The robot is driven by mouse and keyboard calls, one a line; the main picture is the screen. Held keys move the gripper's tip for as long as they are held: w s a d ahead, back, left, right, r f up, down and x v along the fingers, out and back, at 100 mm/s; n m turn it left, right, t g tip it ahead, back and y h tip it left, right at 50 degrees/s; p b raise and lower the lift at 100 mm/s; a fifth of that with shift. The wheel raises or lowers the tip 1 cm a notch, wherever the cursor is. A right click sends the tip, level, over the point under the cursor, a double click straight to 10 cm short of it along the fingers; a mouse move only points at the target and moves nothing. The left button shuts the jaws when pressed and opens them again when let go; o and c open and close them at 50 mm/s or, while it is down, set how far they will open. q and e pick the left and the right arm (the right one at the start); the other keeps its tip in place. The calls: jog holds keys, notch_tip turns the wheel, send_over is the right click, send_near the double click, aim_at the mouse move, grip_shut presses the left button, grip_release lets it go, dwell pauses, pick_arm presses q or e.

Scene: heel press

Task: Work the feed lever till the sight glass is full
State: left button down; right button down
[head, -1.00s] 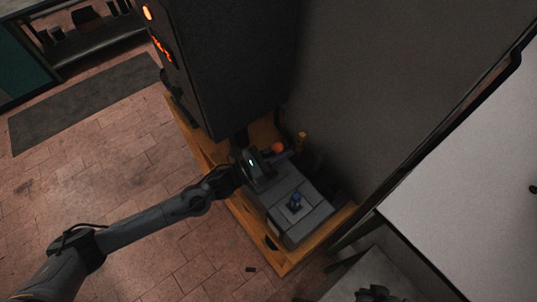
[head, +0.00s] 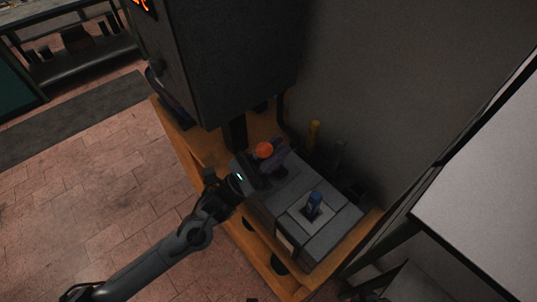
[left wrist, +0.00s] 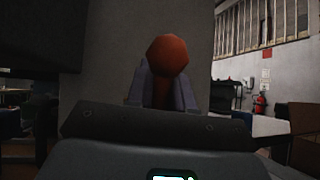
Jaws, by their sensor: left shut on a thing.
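The feed lever shows as an orange ball knob (head: 264,150) beside the grey machine housing. In the left wrist view the knob (left wrist: 167,56) stands straight ahead, with the lever's stem (left wrist: 161,93) below it between the fingers. My left gripper (head: 276,160) is shut on the lever just under the knob. Its hand hides the lever's lower part. My right gripper is not in view.
The grey housing (head: 339,236) sits on a wooden base (head: 201,158). A white panel (head: 480,175) is at the right. The brick floor (head: 90,205) at left is clear.

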aim_at(270, 147)
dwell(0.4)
pick_arm(q)
jog(key=c, duration=1.1)
grip_release()
jog(key=shift+a, duration=0.1)
jog(key=shift+r, duration=0.65)
jog(key=r, duration=0.2)
jog(key=d+r, duration=0.1)
jog(key=shift+s+r+p, duration=0.35)
jog(key=shift+r, duration=0.05)
jog(key=s+d+r, duration=0.5)
jog(key=d+r, duration=0.1)
jog(key=d, duration=0.3)
jog(key=shift+p, duration=0.35)
jog(key=shift+d, duration=0.1)
